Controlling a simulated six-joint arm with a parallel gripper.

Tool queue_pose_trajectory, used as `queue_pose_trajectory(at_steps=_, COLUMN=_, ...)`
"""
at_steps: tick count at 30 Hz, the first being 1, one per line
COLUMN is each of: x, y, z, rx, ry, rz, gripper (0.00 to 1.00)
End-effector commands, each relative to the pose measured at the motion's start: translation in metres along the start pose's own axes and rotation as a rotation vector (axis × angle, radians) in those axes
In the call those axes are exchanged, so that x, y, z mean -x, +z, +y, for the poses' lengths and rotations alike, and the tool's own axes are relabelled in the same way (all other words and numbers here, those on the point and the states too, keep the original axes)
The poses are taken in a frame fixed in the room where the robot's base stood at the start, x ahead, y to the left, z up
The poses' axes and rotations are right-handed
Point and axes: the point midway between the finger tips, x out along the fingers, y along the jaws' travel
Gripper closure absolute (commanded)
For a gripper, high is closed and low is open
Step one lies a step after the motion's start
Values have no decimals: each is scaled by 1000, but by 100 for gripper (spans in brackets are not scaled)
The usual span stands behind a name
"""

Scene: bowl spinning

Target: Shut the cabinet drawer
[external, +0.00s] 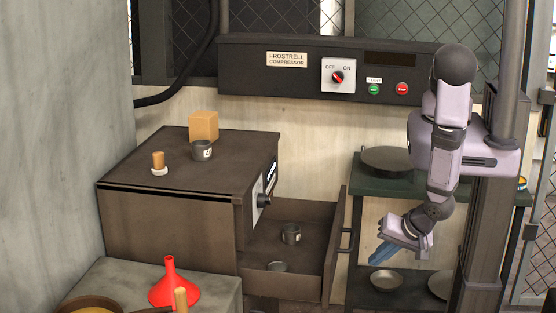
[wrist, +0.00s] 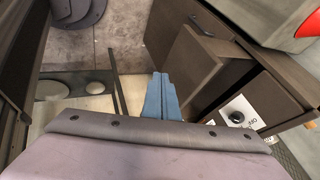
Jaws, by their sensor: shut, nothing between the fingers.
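The cabinet (external: 170,215) is a dark brown box at the left centre of the external view. Its drawer (external: 333,255) is pulled out to the right, with a dark bar handle (external: 346,235) on the front.
A yellow block (external: 203,126), a grey cup (external: 202,151) and a small stamp-like piece (external: 159,163) stand on the cabinet top. A red funnel (external: 173,286) is at front left. A green shelf (external: 385,185) with round pans stands behind my gripper.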

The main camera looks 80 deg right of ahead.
Motion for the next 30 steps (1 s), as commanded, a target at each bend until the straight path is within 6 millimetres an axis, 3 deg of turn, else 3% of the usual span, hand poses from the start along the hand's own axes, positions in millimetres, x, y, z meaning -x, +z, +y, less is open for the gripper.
queue_pose_trajectory(at_steps=11, x=-13, y=1, z=2, rx=-3, ry=0, rz=3, gripper=100)
queue_pose_trajectory(at_steps=30, x=-87, y=2, z=3, rx=-2, ry=2, rz=2, gripper=100)
